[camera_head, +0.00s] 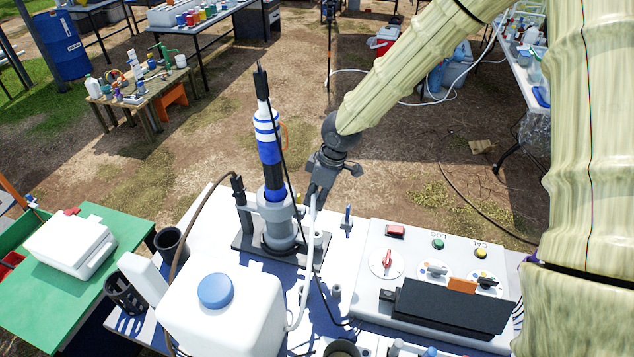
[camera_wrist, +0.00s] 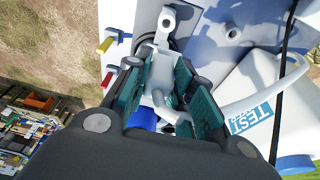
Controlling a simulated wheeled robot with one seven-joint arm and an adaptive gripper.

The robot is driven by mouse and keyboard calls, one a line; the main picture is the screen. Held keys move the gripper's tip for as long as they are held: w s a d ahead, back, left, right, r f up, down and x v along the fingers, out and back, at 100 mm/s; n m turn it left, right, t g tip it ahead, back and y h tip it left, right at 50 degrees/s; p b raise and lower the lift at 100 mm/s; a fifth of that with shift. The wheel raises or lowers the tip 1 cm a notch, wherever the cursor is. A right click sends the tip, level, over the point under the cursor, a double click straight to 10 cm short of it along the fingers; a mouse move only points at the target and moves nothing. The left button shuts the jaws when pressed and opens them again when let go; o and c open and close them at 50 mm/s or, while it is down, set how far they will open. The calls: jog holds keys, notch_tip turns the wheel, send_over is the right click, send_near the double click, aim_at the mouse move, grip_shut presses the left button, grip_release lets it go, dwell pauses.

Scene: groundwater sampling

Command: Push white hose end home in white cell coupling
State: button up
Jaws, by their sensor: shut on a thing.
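My gripper (camera_head: 318,183) is above the white bench, just right of the grey flow cell (camera_head: 277,225), which has a blue-and-white probe standing in it. In the wrist view my gripper (camera_wrist: 166,85) has its teal pads shut on the white hose end (camera_wrist: 160,72). The white hose (camera_head: 309,265) hangs from the gripper toward the bench; in the wrist view it bends off right. A pale ring with a dark hole (camera_wrist: 168,19), apparently the cell coupling, shows just beyond the fingertips. Whether the hose end touches or enters it, I cannot tell.
A white jug with a blue cap (camera_head: 215,290) stands front left of the cell. A grey control panel (camera_head: 430,255) with knobs and a black box lies to the right. A black cable runs down past the probe. A green table (camera_head: 105,275) with a white case stands left.

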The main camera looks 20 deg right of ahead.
jog(key=shift+s+d+r, duration=0.1)
jog(key=shift+d+r, duration=0.05)
jog(key=shift+d, duration=0.2)
jog(key=shift+f+b, duration=1.55)
jog(key=shift+f, duration=1.4)
jog(key=shift+a+p, duration=0.1)
jog(key=shift+p, duration=0.35)
jog(key=shift+f+b, duration=1.2)
jog(key=shift+f, duration=1.05)
dwell(0.5)
jog(key=o, duration=1)
jog(key=shift+r, duration=0.1)
jog(key=v, duration=1.1)
jog(key=shift+d+r, duration=0.2)
jog(key=shift+r, duration=0.15)
